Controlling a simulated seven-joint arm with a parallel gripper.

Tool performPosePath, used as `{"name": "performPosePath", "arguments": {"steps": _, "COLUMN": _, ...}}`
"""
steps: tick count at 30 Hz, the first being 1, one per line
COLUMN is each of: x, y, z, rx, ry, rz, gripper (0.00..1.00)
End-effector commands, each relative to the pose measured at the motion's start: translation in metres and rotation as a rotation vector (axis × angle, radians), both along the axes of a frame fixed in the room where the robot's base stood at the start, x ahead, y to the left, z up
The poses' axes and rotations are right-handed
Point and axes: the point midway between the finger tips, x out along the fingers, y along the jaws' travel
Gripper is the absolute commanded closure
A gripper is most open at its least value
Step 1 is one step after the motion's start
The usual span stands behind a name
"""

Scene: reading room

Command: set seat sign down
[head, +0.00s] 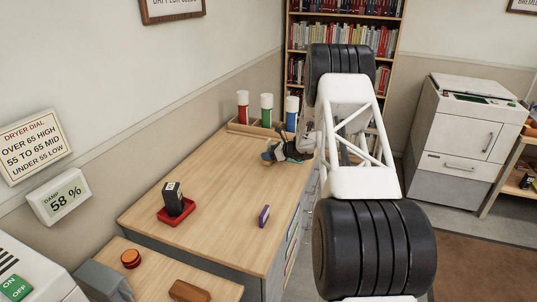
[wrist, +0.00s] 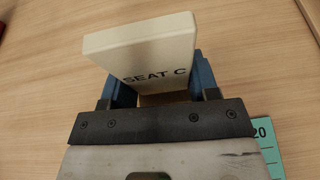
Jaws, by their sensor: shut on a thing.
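The seat sign (wrist: 150,48) is a cream block with the black letters "SEAT C" on its face. It shows in the wrist view, between the two blue fingers of my gripper (wrist: 162,84), which is shut on it. The sign is tilted a little in that picture, over the wooden desk top (wrist: 40,75). I cannot tell whether its base touches the wood. In the head view my gripper (head: 268,155) is low over the far part of the desk (head: 225,185), and I cannot make out the sign there.
A green card marked "20" (wrist: 264,145) lies beside my gripper. A wooden rack (head: 250,130) with red, green and blue tubes stands behind it. The desk's middle is clear.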

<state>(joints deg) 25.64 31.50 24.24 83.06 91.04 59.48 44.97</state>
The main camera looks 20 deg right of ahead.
Motion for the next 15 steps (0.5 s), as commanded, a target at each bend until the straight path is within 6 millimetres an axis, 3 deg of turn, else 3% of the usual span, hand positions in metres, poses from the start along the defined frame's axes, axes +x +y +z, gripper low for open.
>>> {"name": "performPosePath", "arguments": {"steps": 10, "x": 0.0, "y": 0.0, "z": -0.0031, "rx": 0.0, "ry": 0.0, "rz": 0.0, "gripper": 0.79}}
{"name": "performPosePath", "arguments": {"steps": 11, "x": -0.0001, "y": 0.0, "z": -0.0028, "rx": 0.0, "ry": 0.0, "rz": 0.0, "gripper": 0.4}}
{"name": "performPosePath", "arguments": {"steps": 15, "x": -0.0001, "y": 0.0, "z": -0.0028, "rx": 0.0, "ry": 0.0, "rz": 0.0, "gripper": 0.2}}
